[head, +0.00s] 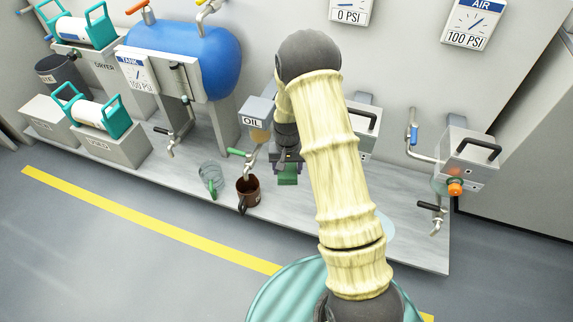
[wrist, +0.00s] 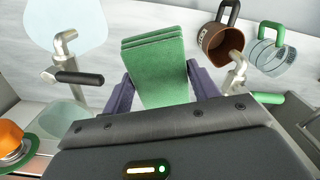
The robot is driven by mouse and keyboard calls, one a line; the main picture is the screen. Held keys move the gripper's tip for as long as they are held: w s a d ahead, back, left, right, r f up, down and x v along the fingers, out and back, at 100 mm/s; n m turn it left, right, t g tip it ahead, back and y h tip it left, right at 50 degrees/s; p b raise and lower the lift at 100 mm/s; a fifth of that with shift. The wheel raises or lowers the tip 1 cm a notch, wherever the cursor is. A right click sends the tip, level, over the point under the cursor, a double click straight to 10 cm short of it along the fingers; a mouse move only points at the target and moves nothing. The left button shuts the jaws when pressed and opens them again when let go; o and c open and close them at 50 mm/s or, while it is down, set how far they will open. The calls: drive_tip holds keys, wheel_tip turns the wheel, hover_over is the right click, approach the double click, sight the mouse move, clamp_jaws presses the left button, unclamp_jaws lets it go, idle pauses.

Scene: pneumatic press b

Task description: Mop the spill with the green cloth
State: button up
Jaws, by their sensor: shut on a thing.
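My gripper (head: 287,160) is shut on the green cloth (head: 288,180), a folded block over the grey bench. In the wrist view the cloth (wrist: 155,70) sits between the two purple fingers, its layered edge pointing away from my gripper. Whether it touches the bench is unclear. The spill (head: 388,226) is a pale blue patch on the bench, right of my gripper and partly hidden by my arm in the head view. In the wrist view the spill (wrist: 66,20) is at the upper left, apart from the cloth.
A brown mug (head: 248,193) stands left of the cloth, with a wire-like clear cup (head: 210,177) beyond it. A tap (head: 436,215) and an orange knob (head: 455,188) are at the right. The OIL unit (head: 256,118) is close to my gripper.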

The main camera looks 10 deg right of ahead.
sight(289, 175)
wheel_tip(289, 175, up, 12)
drive_tip(key=s+n+p, duration=0.2)
drive_tip(key=p, duration=0.4)
drive_tip(key=shift+s+n, duration=0.3)
drive_tip(key=shift+s, duration=0.05)
